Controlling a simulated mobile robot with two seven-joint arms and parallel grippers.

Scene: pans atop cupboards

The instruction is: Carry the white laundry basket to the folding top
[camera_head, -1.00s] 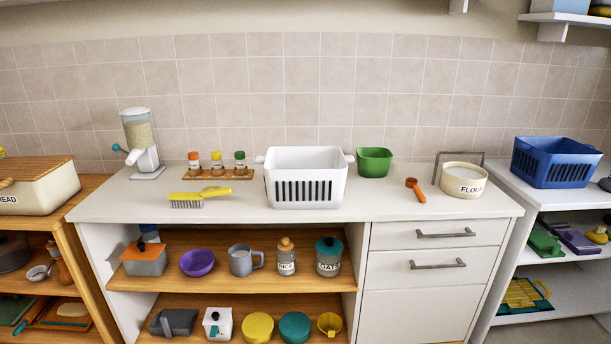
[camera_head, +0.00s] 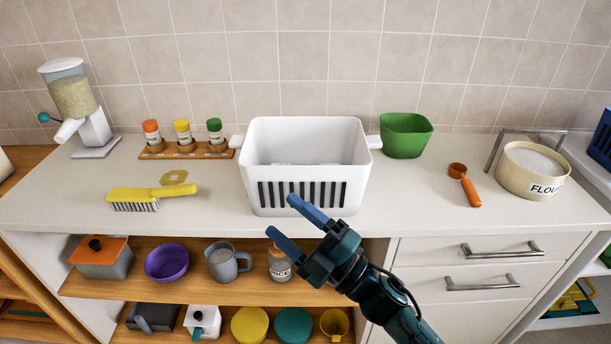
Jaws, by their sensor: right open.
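The white laundry basket (camera_head: 306,140) stands upright on the pale counter top (camera_head: 420,215), near its middle. It is empty as far as I can see, has dark slots in its front and a small handle on each side. My right gripper (camera_head: 281,217) is in front of the basket's lower front, with its two blue fingers apart and nothing between them. It hides part of the front slots. Whether a finger touches the basket I cannot tell. My left gripper is not in view.
A green tub (camera_head: 405,136) stands close to the basket's right handle. A spice rack (camera_head: 186,150) is just left of the basket, with a yellow brush (camera_head: 150,194) in front. An orange scoop (camera_head: 465,186) and a flour bowl (camera_head: 531,172) are at right. Shelves lie below.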

